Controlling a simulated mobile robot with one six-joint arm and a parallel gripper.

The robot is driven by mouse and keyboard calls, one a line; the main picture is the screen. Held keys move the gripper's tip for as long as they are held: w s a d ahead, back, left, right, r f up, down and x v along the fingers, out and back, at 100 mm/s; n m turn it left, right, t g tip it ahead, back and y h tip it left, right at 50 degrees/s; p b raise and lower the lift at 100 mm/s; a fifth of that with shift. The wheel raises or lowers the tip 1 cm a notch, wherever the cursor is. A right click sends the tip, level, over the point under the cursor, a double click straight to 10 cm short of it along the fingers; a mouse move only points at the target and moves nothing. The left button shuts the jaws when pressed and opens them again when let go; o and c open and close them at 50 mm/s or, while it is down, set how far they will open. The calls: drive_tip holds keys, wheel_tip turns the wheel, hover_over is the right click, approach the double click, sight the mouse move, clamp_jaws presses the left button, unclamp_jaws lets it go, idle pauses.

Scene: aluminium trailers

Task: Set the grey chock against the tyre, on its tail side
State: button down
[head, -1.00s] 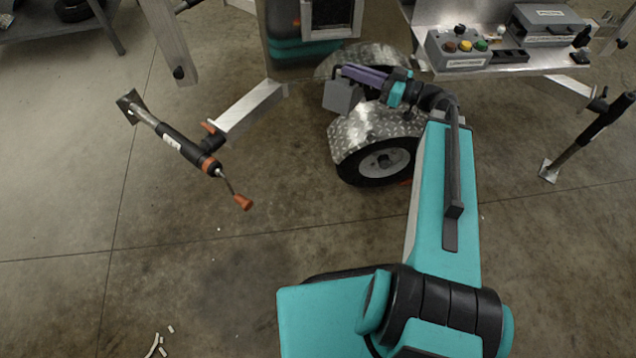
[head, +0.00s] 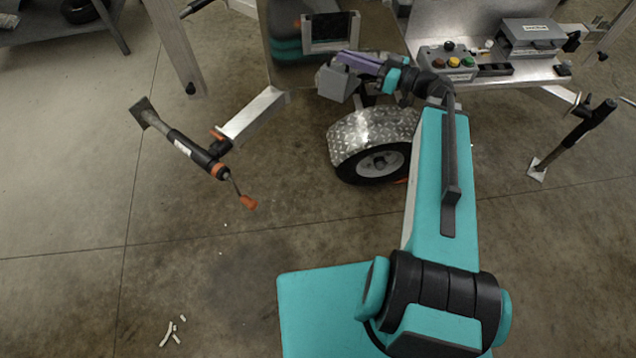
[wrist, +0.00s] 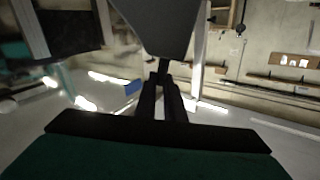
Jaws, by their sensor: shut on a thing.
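My gripper (head: 345,70) is shut on the grey chock (head: 336,84) and holds it in the air, above and to the left of the wheel. The chock also shows in the wrist view (wrist: 160,30), dark and close, at the top of the picture beyond the fingers (wrist: 161,95). The tyre (head: 352,174) stands on the floor under a tread-plate mudguard (head: 372,130) in the head view. The mudguard hides the tyre's upper part. The chock is well clear of the tyre and the floor.
A jack leg (head: 185,148) with an orange-tipped handle stands left of the wheel, by an aluminium beam (head: 250,115). A shelf with a button box (head: 452,63) is on the right. Another leg (head: 570,140) stands far right. Floor left of the tyre is open.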

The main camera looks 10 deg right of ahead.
wheel_tip(320, 180, up, 18)
drive_tip(key=a+p, duration=0.2)
drive_tip(key=p, duration=1.4)
drive_tip(key=shift+f+p, duration=0.2)
drive_tip(key=shift+p, duration=0.15)
drive_tip(key=shift+d, duration=0.1)
